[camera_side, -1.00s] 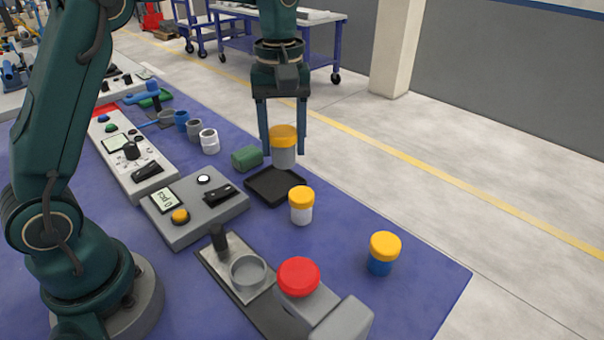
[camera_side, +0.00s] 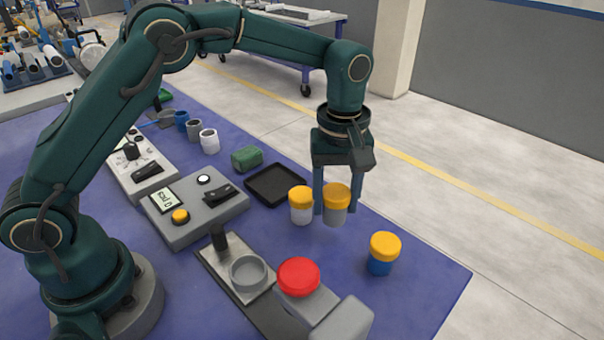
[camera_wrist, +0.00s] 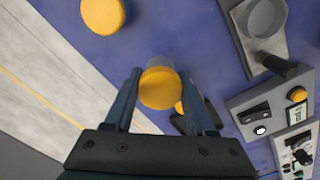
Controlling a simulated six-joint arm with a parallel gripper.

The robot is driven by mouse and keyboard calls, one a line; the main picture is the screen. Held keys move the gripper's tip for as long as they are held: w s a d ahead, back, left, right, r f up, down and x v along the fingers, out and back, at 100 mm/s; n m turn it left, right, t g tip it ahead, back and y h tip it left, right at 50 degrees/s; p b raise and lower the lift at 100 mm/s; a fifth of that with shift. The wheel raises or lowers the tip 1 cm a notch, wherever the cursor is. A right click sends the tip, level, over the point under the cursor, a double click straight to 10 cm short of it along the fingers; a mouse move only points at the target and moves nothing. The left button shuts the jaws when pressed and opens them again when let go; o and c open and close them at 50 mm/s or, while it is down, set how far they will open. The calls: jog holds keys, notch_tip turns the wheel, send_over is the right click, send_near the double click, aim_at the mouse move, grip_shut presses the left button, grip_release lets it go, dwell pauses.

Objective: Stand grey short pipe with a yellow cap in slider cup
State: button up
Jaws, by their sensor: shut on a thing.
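The grey short pipe with a yellow cap (camera_side: 336,208) is upright between the fingers of my gripper (camera_side: 335,200), which is shut on it. In the wrist view the yellow cap (camera_wrist: 160,89) shows between the two fingertips (camera_wrist: 160,95). The pipe is just right of a white pipe with a yellow cap (camera_side: 301,208); I cannot tell whether it touches the table. The slider cup (camera_side: 248,274) is an empty grey round cup on a metal plate, front left of my gripper. It also shows at the top right of the wrist view (camera_wrist: 265,18).
A blue pipe with a yellow cap (camera_side: 383,254) stands to the right. A red button (camera_side: 298,277) on a grey block is right of the cup. A black tray (camera_side: 275,186), a green block (camera_side: 247,158) and a grey scale box (camera_side: 195,208) lie behind and left.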

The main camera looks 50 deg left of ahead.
aim_at(340, 223)
jog(key=shift+w+d+f, duration=0.1)
jog(key=shift+d+f, duration=0.35)
jog(key=shift+d, duration=0.2)
jog(key=shift+f, duration=1.75)
jog(key=shift+f, duration=0.25)
jog(key=o, duration=1.4)
jog(key=shift+c, duration=0.2)
jog(key=shift+r, duration=0.15)
